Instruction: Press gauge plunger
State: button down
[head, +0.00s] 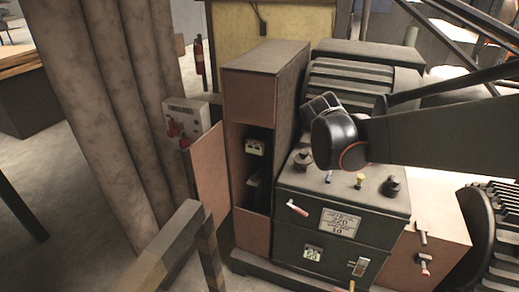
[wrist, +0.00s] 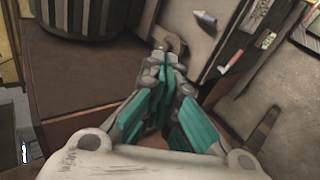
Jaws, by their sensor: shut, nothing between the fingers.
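Several small controls stand on the top panel of the dark green machine (head: 345,190). They include a yellow-topped button (head: 360,181), a black knob (head: 393,187) and a dark round knob (head: 303,158). I cannot tell for sure which control is the gauge plunger. In the wrist view my gripper (wrist: 166,62) is shut and empty, its teal fingers together. Its tips overlap a grey round knob (wrist: 173,42) at the panel edge; contact is unclear. A blue-grey pointed control (wrist: 205,20) lies beyond to the right. In the head view my wrist hides the fingers.
A tall open brown cabinet (head: 264,75) stands left of the machine. A ribbed motor (head: 495,240) stands at right. A thick brown column and a railing are at left.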

aim_at(254, 178)
jog(key=w+a+f+n+b, duration=0.2)
jog(key=w+a+f+n, duration=0.2)
jog(key=a+f, duration=0.5)
jog(key=w+a+f+n+b, duration=0.2)
jog(key=w+a+f+n, duration=0.2)
jog(key=f, duration=1)
jog(key=w+a+f+n+b, duration=0.2)
jog(key=a+f+n, duration=0.6)
jog(key=a+f, duration=0.4)
jog(key=shift+w+a+n+g, duration=0.4)
jog(key=shift+w+a, duration=0.5)
jog(key=shift+a, duration=0.2)
jog(key=w+d+r+b+x, duration=0.1)
jog(key=b+x, duration=0.3)
jog(key=x, duration=0.8)
jog(key=shift+w+r, duration=0.35)
jog(key=shift+w, duration=0.35)
jog(key=shift+d, duration=0.15)
